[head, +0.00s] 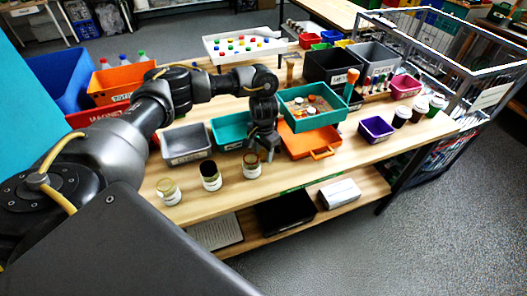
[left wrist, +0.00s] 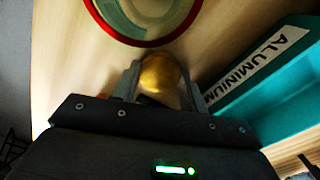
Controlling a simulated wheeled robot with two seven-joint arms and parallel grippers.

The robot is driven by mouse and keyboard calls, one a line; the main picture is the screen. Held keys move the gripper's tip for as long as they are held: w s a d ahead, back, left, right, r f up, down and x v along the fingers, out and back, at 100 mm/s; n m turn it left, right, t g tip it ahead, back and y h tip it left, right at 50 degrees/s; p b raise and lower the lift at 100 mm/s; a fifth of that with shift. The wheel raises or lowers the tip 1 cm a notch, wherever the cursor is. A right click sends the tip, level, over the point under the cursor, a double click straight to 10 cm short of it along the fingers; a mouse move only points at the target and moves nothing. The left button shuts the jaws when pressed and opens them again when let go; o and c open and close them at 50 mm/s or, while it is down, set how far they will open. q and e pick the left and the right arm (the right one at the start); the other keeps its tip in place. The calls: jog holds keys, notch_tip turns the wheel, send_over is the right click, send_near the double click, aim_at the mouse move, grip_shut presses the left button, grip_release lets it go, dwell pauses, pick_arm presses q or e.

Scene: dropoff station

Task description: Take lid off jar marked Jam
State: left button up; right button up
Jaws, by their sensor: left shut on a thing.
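Three small jars stand in a row at the table's front edge in the head view: a left jar (head: 168,192), a middle dark jar (head: 211,178) and a right jar (head: 252,167). Their labels are too small to read, so I cannot tell which is marked Jam. My left gripper (head: 265,153) is just right of the right jar, pointing down. In the left wrist view its fingers (left wrist: 158,85) are shut on a round gold thing (left wrist: 160,72); I cannot tell whether it is a lid. A red-rimmed round opening (left wrist: 143,38) lies just beyond, apart from it. My right gripper is not in view.
A teal bin marked Aluminium (left wrist: 265,65) is close beside the left gripper. A grey bin (head: 186,146) stands behind the jars, an orange tray (head: 322,150) to the right, and a purple bin (head: 376,131) farther right.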

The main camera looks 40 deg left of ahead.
aim_at(263, 154)
pick_arm(q)
jog(key=shift+f, duration=0.1)
jog(key=o, duration=1.1)
jog(key=shift+f, duration=0.1)
notch_tip(263, 154, up, 12)
jog(key=shift+r+p, duration=0.2)
jog(key=shift+p, duration=0.35)
